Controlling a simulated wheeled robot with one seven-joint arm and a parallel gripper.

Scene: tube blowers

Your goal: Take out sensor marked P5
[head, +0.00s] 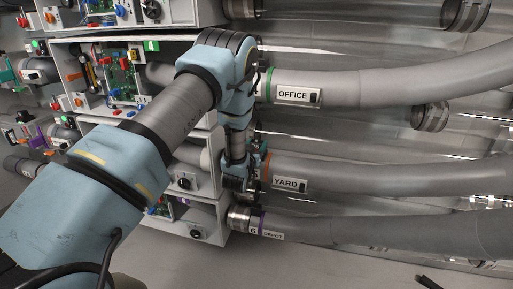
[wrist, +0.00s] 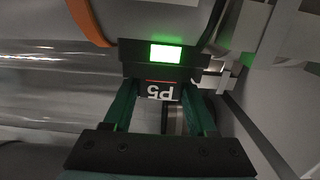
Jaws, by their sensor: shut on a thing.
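The sensor marked P5 (wrist: 158,91) shows in the wrist view as a dark block with an upside-down white label, a thin red line and a lit green window. My gripper (wrist: 161,84) has its two green fingers shut on the sensor, one on each side. The sensor lies against or very close to a grey tube with an orange ring (wrist: 88,22); I cannot tell whether it is still seated. In the head view my gripper (head: 238,184) is at the left end of the YARD tube (head: 355,177), and the sensor is hidden there.
The OFFICE tube (head: 365,88) runs above and the DEPOT tube (head: 370,232) below, close to my gripper. Grey blower housings (head: 185,222) with knobs and circuit boards stand at the left. Clear tubes lie behind. Grey floor shows at the bottom.

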